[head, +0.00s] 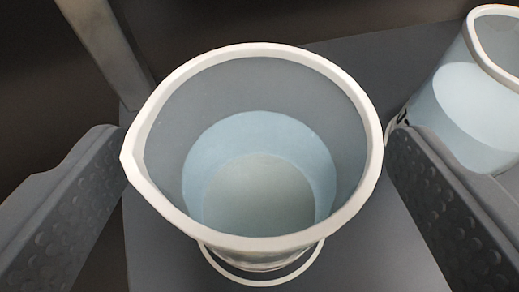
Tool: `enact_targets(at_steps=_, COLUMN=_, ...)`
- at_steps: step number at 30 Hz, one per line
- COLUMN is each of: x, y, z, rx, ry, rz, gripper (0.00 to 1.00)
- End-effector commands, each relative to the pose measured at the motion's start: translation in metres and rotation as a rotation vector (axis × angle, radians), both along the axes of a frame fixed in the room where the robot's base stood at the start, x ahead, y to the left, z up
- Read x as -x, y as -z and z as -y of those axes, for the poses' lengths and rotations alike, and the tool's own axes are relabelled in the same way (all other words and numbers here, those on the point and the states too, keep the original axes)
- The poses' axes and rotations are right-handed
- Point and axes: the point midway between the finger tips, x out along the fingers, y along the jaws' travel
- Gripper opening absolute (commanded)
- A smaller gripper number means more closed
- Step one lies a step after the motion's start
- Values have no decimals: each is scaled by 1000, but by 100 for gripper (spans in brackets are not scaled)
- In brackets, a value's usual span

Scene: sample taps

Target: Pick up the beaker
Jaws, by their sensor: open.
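A beaker (258,243) with a white rim and a pouring lip at the left stands upright in the middle of the head view. Pale blue liquid (258,135) shows inside it. My gripper (258,150) is open, with one dark, studded finger to the left of the beaker and one to the right. The beaker's upper part lies between the fingers. The right finger is very near the rim, and I cannot tell whether it touches. The beaker's lower wall is mostly hidden under its rim.
A second beaker (463,103) with pale liquid stands at the upper right, partly out of view, behind the right finger. The grey surface (370,245) is bare in front. A grey post (105,45) rises at the upper left. The background is dark.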

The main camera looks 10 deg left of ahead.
Motion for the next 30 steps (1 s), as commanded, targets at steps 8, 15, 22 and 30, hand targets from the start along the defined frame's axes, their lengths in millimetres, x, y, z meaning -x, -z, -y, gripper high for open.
enact_targets(at_steps=8, x=-1, y=0, z=-1, rx=0, ry=-1, rz=1, gripper=76)
enact_targets(at_steps=15, x=-1, y=-1, z=-1, rx=-1, ry=-1, rz=2, gripper=17)
enact_targets(at_steps=22, x=-1, y=-1, z=-1, rx=-1, ry=-1, rz=3, gripper=17)
enact_targets(at_steps=30, x=-1, y=-7, z=-1, rx=-2, ry=-1, rz=4, gripper=17)
